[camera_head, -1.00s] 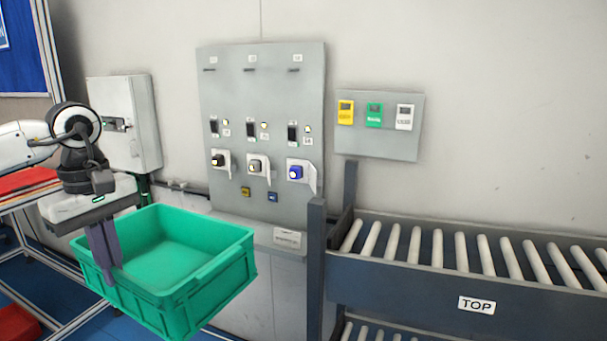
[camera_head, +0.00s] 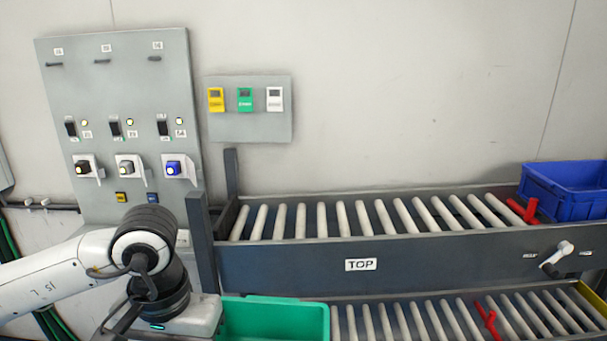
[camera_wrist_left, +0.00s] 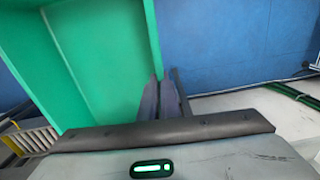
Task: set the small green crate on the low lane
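The small green crate (camera_head: 272,318) is at the bottom of the head view, cut off by the frame edge. It also fills the left of the left wrist view (camera_wrist_left: 95,60). My left gripper (camera_wrist_left: 163,98) is shut on the crate's side wall and holds it in the air; in the head view its fingers are hidden below the frame. The low lane (camera_head: 415,318) is a roller lane below the one labelled TOP, and the crate overlaps its left end in the picture. My right gripper is not in view.
The top lane (camera_head: 350,215) has bare rollers on its left and a blue crate (camera_head: 567,192) at its right end. Red stops (camera_head: 522,210) stand on both lanes. A dark post (camera_head: 202,240) rises at the lanes' left end. Low-lane rollers left of its stop look clear.

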